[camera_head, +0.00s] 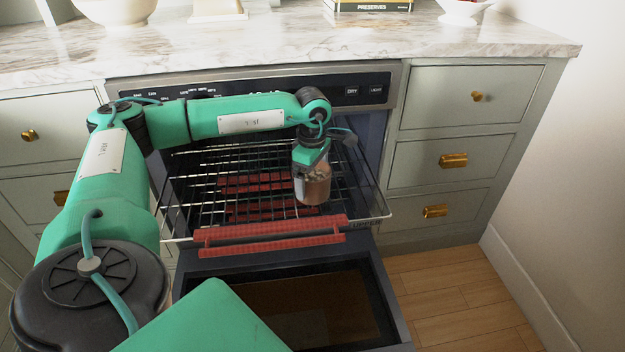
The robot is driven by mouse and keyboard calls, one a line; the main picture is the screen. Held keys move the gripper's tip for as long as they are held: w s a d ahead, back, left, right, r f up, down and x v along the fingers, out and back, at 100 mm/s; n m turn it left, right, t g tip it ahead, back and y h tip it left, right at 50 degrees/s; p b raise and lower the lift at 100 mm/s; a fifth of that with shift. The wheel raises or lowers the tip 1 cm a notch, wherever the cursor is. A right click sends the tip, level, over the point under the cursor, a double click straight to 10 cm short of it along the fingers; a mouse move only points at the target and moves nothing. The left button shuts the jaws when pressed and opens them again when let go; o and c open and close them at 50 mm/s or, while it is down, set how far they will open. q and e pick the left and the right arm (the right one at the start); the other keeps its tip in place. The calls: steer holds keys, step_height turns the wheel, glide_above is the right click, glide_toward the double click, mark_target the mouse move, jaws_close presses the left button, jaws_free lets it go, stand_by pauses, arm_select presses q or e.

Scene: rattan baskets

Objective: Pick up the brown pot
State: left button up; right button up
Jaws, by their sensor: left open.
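My right gripper is not in view.
The oven door (290,305) hangs open below the rack. Red bars (270,232) line the rack's front. The marble counter (330,48) above holds a bowl (115,10) and books (370,6). Drawers (455,160) stand right of the oven, with clear wooden floor (460,305) in front.

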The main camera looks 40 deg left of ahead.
arm_select(q)
steer(key=c, duration=1.4)
steer(key=shift+r, duration=0.1)
